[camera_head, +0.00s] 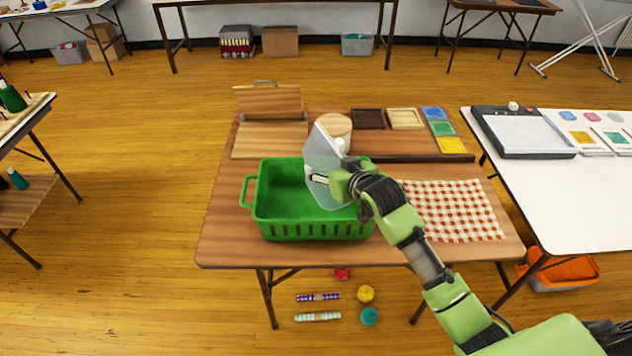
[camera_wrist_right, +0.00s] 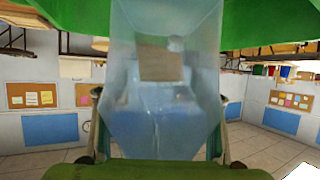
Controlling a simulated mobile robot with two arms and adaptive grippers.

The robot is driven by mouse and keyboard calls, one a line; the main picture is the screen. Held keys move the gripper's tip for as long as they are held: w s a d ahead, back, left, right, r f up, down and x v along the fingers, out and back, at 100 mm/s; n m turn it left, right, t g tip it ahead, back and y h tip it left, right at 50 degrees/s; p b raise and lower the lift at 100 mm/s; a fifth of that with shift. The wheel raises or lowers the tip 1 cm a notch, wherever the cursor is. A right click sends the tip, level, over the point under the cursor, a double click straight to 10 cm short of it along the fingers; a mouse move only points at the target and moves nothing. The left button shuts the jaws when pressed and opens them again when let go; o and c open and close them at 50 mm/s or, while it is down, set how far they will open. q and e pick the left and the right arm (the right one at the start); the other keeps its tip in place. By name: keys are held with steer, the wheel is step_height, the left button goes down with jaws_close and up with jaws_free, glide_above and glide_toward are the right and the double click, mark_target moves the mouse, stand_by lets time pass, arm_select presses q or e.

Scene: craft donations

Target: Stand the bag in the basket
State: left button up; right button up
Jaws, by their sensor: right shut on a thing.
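The bag (camera_head: 322,150) is pale and translucent. My right gripper (camera_head: 318,179) is shut on it and holds it upright over the right part of the green basket (camera_head: 315,231). The bag's lower part overlaps the basket's inside; I cannot tell whether it touches the floor of the basket. In the right wrist view the bag (camera_wrist_right: 165,60) fills the middle, between the fingers, with the green basket (camera_wrist_right: 265,22) along the top. The basket looks otherwise empty. My left gripper is not in view.
The wooden table (camera_head: 230,232) holds the basket. A round wooden-topped container (camera_head: 336,125) stands close behind the bag. A wooden stand (camera_head: 268,102) is at the back left, colored squares (camera_head: 442,128) at the back right. A red checked cloth (camera_head: 455,211) lies right of the basket.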

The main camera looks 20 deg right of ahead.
steer(key=a+f, duration=0.1)
steer(key=w+a+f, duration=0.1)
steer(key=shift+f, duration=0.4)
steer(key=shift+w+a+f, duration=0.15)
steer(key=shift+a+f, duration=0.1)
steer(key=shift+f, duration=0.05)
steer(key=f, duration=0.3)
steer(key=shift+w+a+f+p, duration=0.1)
steer(key=shift+a+p, duration=0.1)
steer(key=shift+p, duration=0.2)
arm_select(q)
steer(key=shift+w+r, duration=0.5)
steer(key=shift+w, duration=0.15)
arm_select(e)
steer(key=shift+f, duration=0.15)
steer(key=shift+f, duration=0.65)
steer(key=o, duration=0.9)
steer(key=shift+c, duration=0.2)
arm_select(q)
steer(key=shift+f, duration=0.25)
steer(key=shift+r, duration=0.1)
arm_select(e)
steer(key=shift+r, duration=0.15)
